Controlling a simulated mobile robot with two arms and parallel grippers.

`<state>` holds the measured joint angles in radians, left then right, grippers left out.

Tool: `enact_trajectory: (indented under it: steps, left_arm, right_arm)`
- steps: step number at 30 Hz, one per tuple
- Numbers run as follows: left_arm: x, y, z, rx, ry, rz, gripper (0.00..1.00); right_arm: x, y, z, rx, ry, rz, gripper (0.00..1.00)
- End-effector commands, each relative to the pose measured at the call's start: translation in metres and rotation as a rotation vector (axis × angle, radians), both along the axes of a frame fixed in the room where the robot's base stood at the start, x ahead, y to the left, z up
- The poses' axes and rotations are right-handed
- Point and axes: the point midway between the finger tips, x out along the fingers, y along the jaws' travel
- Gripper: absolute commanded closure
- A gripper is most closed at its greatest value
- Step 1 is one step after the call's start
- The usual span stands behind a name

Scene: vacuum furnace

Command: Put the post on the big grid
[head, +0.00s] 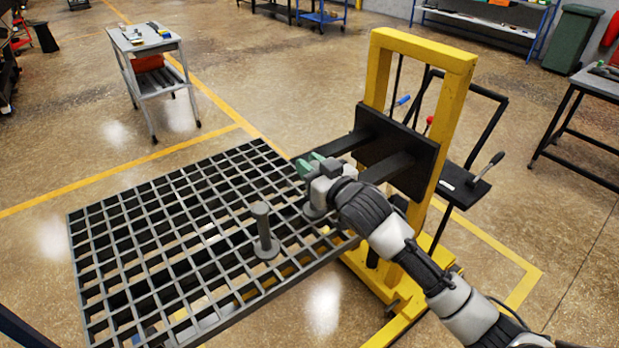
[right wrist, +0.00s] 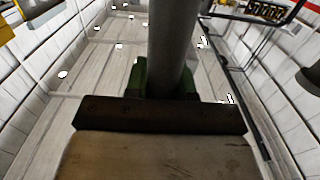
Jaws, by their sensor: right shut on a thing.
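The big grid (head: 127,230) is a flat dark grey lattice borne by a yellow lift. One grey post (head: 262,228) with a round foot stands upright on it, toward its near right part. My right gripper (head: 308,168), with green fingertips, is over the grid's right part and shut on another grey post. The held post's round foot (head: 315,211) shows below the gripper; I cannot tell whether it touches the grid. In the right wrist view the held post (right wrist: 172,45) runs up between the green fingertips. My left gripper is not in view.
The yellow lift's mast (head: 455,130) and its black plate (head: 420,155) rise just behind and right of my gripper. A grey cart (head: 150,45) stands at the back left. The grid's left and middle are bare.

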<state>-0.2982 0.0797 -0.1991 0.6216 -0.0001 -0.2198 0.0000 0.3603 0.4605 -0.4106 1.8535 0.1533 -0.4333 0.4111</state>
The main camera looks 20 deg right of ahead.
Motion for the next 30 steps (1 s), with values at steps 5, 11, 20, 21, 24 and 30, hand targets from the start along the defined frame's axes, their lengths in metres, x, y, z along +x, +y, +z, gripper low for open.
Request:
enact_trajectory:
  steps: [5, 11, 20, 21, 24, 30]
  left_arm:
    - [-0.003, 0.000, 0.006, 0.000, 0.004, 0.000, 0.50]
    - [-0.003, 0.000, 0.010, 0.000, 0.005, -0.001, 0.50]
    - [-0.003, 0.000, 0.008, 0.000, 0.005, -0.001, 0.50]
    - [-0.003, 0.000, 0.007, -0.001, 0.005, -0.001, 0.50]
    - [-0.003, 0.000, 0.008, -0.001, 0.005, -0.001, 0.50]
    - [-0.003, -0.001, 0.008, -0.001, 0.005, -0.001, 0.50]
  right_arm:
    - [0.001, 0.001, -0.019, 0.000, 0.002, 0.000, 1.00]
    - [0.001, 0.001, -0.039, 0.001, -0.003, 0.001, 1.00]
    - [0.001, 0.001, -0.041, 0.001, -0.003, 0.001, 1.00]
    - [0.001, 0.001, -0.043, 0.001, -0.003, 0.001, 1.00]
    - [0.001, 0.001, -0.044, 0.000, 0.000, 0.000, 0.64]
    - [0.001, 0.001, -0.044, 0.000, 0.000, 0.001, 0.50]
